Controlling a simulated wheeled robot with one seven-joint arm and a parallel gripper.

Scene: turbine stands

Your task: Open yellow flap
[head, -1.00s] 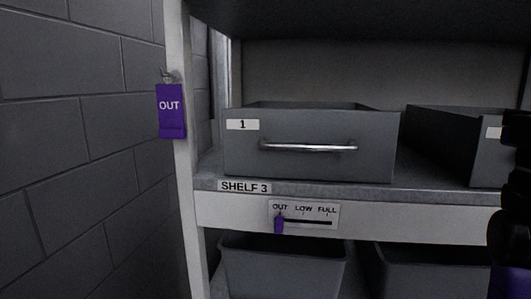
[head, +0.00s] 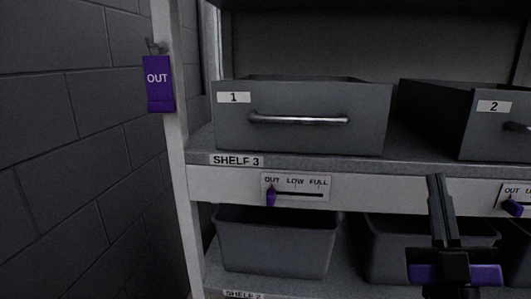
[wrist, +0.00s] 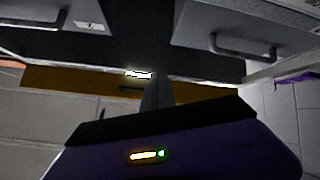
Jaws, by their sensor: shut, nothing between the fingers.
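A dull yellow-brown panel (wrist: 60,79), which looks like the yellow flap, spans the middle of the wrist view. It has a dark handle or slot (wrist: 130,90) and appears closed, though my gripper hides part of it. I do not see it in the head view. My gripper (head: 437,178) is at the lower right of the head view, shut and empty, its fingers pointing up in front of the shelf. In the wrist view my fingers (wrist: 153,85) overlap the panel; I cannot tell the gap between them.
Drawer 1 (head: 300,138) and drawer 2 (head: 470,140) sit on shelf 3, above sliders (head: 271,197). Grey bins (head: 275,245) stand below. A purple OUT tag (head: 159,84) hangs on the left post (head: 176,140), beside a block wall (head: 70,140).

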